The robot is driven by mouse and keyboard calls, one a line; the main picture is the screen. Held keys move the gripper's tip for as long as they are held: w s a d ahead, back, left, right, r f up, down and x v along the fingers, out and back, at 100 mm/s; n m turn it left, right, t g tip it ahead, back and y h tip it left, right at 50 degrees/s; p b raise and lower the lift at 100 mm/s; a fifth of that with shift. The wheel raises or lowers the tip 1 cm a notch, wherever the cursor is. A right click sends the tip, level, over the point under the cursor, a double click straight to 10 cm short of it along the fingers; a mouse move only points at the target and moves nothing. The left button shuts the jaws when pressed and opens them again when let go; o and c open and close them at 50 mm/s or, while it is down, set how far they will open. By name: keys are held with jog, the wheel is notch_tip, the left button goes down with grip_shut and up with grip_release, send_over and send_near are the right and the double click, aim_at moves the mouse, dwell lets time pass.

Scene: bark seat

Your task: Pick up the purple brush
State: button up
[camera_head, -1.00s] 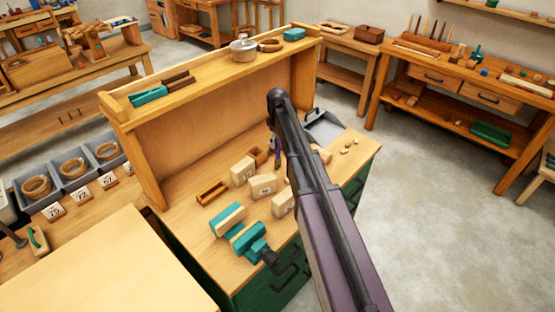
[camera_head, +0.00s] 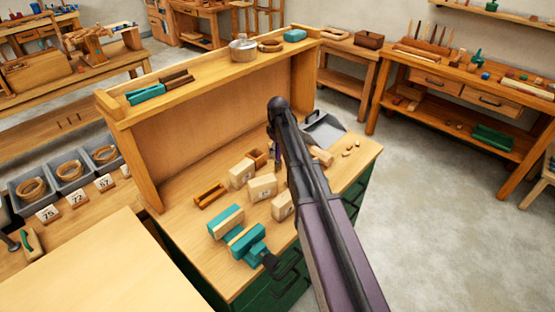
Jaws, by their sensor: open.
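I cannot make out a purple brush in this view; my dark arm hides part of the bench top. My gripper (camera_head: 277,153) hangs down at the end of the arm, over the back of the bench top. Only a small dark purple part of it shows, and its fingertips are mostly hidden behind the arm. I see nothing held in it. A wooden piece (camera_head: 321,156) lies just right of the arm, partly covered by it, beside a grey dustpan-like tray (camera_head: 324,131).
A raised back panel with a shelf (camera_head: 210,68) stands behind, holding a metal pot (camera_head: 243,49). Grey bins (camera_head: 72,171) are at left. Open floor lies right.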

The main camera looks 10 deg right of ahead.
grip_shut()
jog(key=shift+r, duration=0.1)
dwell(0.4)
notch_tip(320, 180, up, 10)
jog(key=p, duration=1)
dwell(0.6)
